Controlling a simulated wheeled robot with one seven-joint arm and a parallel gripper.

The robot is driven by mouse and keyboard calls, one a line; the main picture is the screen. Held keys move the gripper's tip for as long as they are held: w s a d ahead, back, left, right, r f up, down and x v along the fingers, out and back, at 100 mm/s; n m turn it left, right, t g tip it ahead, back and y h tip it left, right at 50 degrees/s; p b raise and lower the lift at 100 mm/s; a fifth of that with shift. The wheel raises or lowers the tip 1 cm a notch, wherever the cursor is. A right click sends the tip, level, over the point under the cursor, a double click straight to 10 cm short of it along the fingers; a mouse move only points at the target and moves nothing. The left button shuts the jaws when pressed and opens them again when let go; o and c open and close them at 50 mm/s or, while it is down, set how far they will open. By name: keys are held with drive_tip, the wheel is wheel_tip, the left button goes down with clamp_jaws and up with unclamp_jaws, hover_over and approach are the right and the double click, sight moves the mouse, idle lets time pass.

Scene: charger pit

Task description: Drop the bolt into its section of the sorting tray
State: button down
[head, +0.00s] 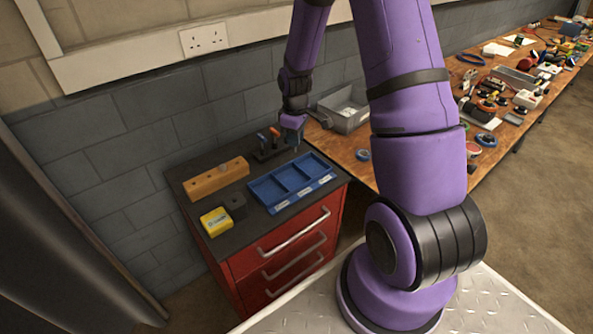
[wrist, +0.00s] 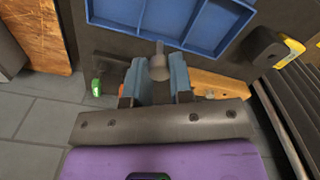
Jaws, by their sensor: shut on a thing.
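The blue sorting tray (head: 263,193) lies on the dark cabinet top, with three sections side by side and pale labels on its front edge, too small to read. It fills the top of the wrist view (wrist: 205,48); the sections I see hold nothing visible. My gripper (head: 293,143) is behind the tray, above the cabinet top by the tool rack. In the wrist view, its blue fingers are shut on a grey bolt (wrist: 159,66).
A tool rack (head: 268,154) with coloured handles stands by my gripper. A wooden block (head: 217,179), a dark block (head: 234,205) and a yellow box (head: 215,222) sit left of the tray. A grey bin (head: 344,112) stands on the cluttered bench to the right.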

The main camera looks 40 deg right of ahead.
drive_tip(key=shift+f, duration=2.85)
drive_tip(key=c, duration=0.9)
unclamp_jaws()
drive_tip(key=shift+r, duration=0.1)
wheel_tip(320, 180, up, 10)
drive_tip(key=shift+f, duration=0.2)
drive_tip(key=shift+r, duration=0.5)
